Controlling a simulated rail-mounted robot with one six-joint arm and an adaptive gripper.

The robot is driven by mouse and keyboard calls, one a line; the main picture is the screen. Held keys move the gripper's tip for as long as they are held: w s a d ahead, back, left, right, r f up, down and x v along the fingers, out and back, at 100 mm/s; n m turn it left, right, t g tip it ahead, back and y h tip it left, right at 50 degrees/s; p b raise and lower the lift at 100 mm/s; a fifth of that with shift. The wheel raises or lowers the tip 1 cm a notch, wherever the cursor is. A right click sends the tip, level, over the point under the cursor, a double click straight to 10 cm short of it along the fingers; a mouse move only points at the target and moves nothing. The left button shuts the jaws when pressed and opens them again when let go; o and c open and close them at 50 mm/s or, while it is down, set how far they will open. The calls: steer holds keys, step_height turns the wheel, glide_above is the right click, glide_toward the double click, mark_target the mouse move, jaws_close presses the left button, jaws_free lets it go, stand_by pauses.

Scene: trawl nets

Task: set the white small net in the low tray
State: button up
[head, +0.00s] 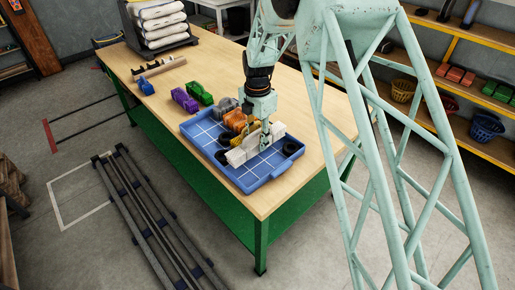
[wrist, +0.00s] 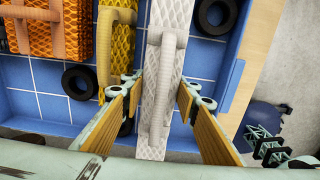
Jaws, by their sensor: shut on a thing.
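The white small net (wrist: 171,70) is a long, pale mesh bundle with a handle-like loop along its top. My gripper (wrist: 160,104) is shut on it, with one finger on each side. The low tray (wrist: 45,72) is blue with white grid lines and lies beneath the net in the wrist view. In the head view my gripper (head: 265,142) is over the low tray (head: 257,181), and the white net (head: 242,156) is within its outline. I cannot tell whether the net touches the tray floor. The gripper hides part of the net.
A yellow net (wrist: 117,45) and an orange net (wrist: 58,38) stand left of the white one. Black rings (wrist: 79,80) lie in the tray. Purple (head: 184,100) and green (head: 199,92) nets lie on the wooden table (head: 318,110), beyond the tray.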

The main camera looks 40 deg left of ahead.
mark_target(258, 131)
steer(key=shift+f, duration=1.85)
steer(key=shift+f, duration=0.15)
steer(key=o, duration=0.7)
steer(key=shift+r+p, duration=0.4)
steer(key=shift+r, duration=5.75)
